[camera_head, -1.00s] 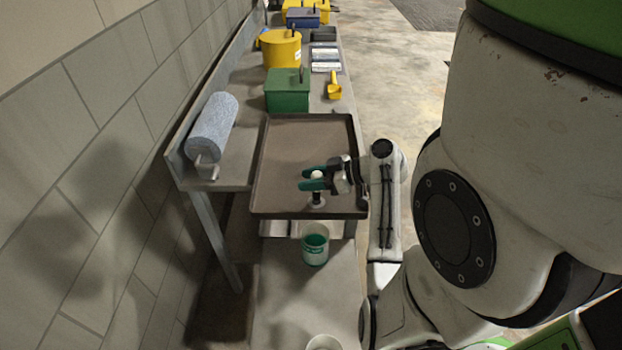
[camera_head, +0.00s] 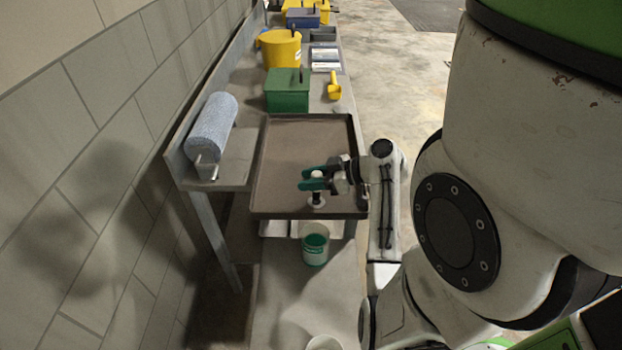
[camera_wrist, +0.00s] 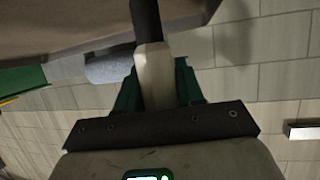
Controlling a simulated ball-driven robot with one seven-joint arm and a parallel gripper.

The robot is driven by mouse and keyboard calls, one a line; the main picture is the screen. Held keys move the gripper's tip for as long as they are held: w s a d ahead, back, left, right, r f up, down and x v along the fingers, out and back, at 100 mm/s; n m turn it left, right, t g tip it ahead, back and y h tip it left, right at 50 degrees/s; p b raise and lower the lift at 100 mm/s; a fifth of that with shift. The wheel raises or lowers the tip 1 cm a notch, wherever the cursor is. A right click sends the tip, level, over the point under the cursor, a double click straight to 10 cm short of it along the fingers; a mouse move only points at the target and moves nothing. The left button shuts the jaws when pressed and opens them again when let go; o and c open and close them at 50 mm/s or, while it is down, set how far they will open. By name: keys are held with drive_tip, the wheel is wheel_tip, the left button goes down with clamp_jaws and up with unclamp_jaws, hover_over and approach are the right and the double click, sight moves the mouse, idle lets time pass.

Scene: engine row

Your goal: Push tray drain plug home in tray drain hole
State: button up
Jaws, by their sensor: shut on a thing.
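The tray drain plug (camera_head: 317,202) is upright at the near right part of the brown tray (camera_head: 283,211), with a pale top, a dark stem and a pale disc at its foot. My gripper (camera_head: 314,180) is shut on the plug's upper part, above the tray floor. In the wrist view the pale grip of the plug (camera_wrist: 155,78) sits between my green fingers, and its dark stem runs up to the tray (camera_wrist: 80,30). The drain hole is hidden; I cannot tell how deep the plug sits.
A white cup with green inside (camera_head: 315,245) stands below the tray's near edge. A blue paper roll (camera_head: 213,126) lies at the left by the wall. Behind the tray are a green box (camera_head: 287,92), a yellow scoop (camera_head: 334,88) and a yellow bucket (camera_head: 281,50).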

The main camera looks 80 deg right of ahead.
drive_tip(key=shift+f+b, duration=0.7)
drive_tip(key=shift+f, duration=0.15)
drive_tip(key=shift+r, duration=0.15)
drive_tip(key=shift+r+p, duration=0.45)
drive_tip(key=shift+p, duration=0.05)
drive_tip(key=shift+f+b, duration=0.55)
drive_tip(key=shift+b, duration=0.05)
idle(1.6)
drive_tip(key=o, duration=1.2)
